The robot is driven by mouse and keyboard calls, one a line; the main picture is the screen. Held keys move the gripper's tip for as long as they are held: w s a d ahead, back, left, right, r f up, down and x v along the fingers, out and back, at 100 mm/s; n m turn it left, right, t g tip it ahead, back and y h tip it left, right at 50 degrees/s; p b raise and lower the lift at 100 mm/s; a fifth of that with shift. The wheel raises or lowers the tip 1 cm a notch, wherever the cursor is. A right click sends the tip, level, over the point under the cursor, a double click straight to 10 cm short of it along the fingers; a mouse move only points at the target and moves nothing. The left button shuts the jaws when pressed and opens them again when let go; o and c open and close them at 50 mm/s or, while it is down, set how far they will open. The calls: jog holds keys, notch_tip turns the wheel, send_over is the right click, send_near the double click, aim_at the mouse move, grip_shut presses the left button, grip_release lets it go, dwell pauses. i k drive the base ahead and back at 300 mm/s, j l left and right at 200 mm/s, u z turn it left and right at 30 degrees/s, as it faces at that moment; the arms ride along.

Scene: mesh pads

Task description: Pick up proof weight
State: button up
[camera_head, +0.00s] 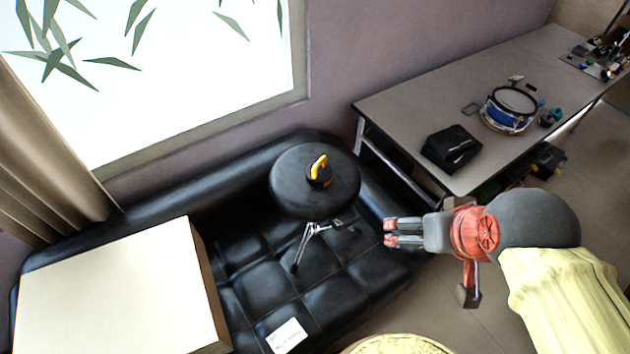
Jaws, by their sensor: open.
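A small black thing with a yellow handle-like top (319,171), which looks like the proof weight, sits on the round black stool seat (290,196). Nothing hides the weight.
The stool stands on metal legs over a tufted black sofa (343,302). A large pale box (110,290) is at the left. A long table (410,98) at the right bears a black case (451,148) and a blue drum (510,108). A white card (287,336) lies on the sofa.

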aim_at(319, 175)
jog(key=i+l+u, duration=0.1)
jog(key=u, duration=0.25)
jog(key=l+u, duration=0.25)
jog(key=u, duration=0.15)
